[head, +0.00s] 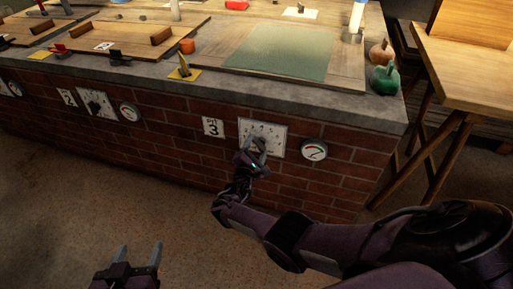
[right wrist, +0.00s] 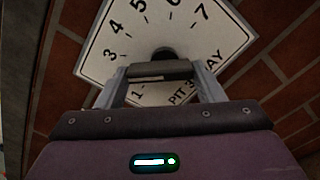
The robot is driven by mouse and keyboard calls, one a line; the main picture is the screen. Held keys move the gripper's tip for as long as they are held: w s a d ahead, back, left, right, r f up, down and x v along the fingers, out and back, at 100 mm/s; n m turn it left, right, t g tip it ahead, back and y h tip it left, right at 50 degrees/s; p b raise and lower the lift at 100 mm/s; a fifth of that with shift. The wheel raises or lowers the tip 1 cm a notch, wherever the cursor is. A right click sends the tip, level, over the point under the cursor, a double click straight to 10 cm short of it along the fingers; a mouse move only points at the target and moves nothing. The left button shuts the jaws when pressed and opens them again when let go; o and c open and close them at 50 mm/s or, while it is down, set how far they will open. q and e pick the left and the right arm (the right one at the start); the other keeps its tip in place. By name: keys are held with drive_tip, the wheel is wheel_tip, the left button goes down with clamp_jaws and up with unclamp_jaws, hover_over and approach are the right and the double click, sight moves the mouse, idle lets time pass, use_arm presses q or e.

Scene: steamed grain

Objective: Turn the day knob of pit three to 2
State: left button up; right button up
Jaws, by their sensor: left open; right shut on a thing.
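The white dial plate of pit three (head: 275,130) is on the brick front, right of the "pit 3" sign (head: 213,128). In the right wrist view the plate (right wrist: 100,55) looks tilted and shows 1, 3, 4, 5, 6, 7 and "PIT 3 DAY"; the 2 is hidden. My right gripper (head: 256,147) is shut on the grey day knob, a bar (right wrist: 160,70) between its two fingers (right wrist: 162,86). I cannot tell which number the knob points to. My left gripper (head: 140,250) is open and empty, low in front, away from the bricks.
A round gauge (head: 314,151) is right of the dial. Pit two's dial (head: 97,104) and gauge (head: 130,111) are further left. The stone countertop (head: 330,98) above carries boards, a green cloth (head: 275,52) and a green pot (head: 384,79). A wooden table (head: 470,70) stands right.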

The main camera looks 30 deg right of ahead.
use_arm(q)
drive_tip(key=shift+s+f, duration=0.15)
drive_tip(key=shift+f, duration=0.1)
use_arm(e)
drive_tip(key=shift+a+f+n, duration=0.1)
drive_tip(key=shift+n, duration=1.6)
drive_tip(key=o, duration=1)
drive_tip(key=shift+f, duration=0.1)
use_arm(q)
drive_tip(key=shift+f, duration=0.1)
drive_tip(key=s+a+f+g+y+p, duration=0.2)
drive_tip(key=s+a+f+g+p, duration=0.1)
drive_tip(key=s+f+g, duration=0.4)
drive_tip(key=shift+s+a+f+y, duration=0.35)
drive_tip(key=shift+s+f+y, duration=0.05)
drive_tip(key=shift+s+f, duration=0.6)
use_arm(e)
drive_tip(key=shift+v, duration=3.85)
